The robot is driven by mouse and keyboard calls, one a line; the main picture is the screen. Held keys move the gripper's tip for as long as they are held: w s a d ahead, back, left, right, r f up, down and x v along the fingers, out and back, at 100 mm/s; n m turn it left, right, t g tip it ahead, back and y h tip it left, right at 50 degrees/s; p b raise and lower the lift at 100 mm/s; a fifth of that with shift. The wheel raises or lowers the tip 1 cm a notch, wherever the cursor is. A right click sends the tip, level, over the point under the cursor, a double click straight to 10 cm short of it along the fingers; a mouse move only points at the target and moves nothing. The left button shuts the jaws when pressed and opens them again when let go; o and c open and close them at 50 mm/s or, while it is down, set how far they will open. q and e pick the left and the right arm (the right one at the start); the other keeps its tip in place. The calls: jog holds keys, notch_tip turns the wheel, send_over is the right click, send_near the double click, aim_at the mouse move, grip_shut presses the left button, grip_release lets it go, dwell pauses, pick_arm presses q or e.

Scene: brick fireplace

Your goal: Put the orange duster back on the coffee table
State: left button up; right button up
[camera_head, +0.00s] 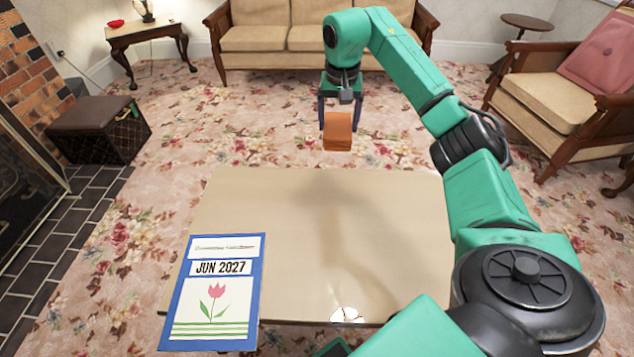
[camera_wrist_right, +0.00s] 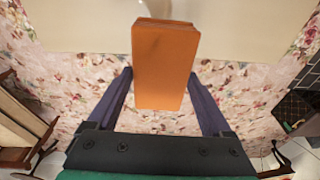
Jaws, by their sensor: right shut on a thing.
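The orange duster (camera_head: 338,131) is a small orange block held by my right gripper (camera_head: 338,112), in the air just past the far edge of the coffee table. In the right wrist view the duster (camera_wrist_right: 164,65) sits between the two dark blue fingers of the gripper (camera_wrist_right: 162,95). The coffee table (camera_head: 390,235) is a low beige table in front of me, with a faint arm shadow on its top. My left gripper is not in view.
A blue-framed calendar reading JUN 2027 (camera_head: 212,295) stands at the table's near left. The rest of the tabletop is mostly clear. A sofa (camera_head: 265,40) is behind, an armchair (camera_head: 550,100) at right, and a brown ottoman (camera_head: 98,130) by the fireplace at left.

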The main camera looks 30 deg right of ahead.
jog(key=shift+w+d+f, duration=0.1)
jog(key=shift+d, duration=0.2)
pick_arm(q)
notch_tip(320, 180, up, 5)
jog(key=b, duration=0.3)
pick_arm(e)
notch_tip(320, 180, down, 19)
jog(key=b, duration=0.3)
jog(key=shift+a, duration=0.1)
jog(key=shift+f, duration=0.15)
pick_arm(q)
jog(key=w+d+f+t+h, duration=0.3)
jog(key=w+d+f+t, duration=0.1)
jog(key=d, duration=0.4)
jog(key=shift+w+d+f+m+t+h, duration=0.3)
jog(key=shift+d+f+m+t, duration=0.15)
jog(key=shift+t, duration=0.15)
pick_arm(e)
jog(key=o, duration=1.1)
jog(key=shift+f, duration=0.1)
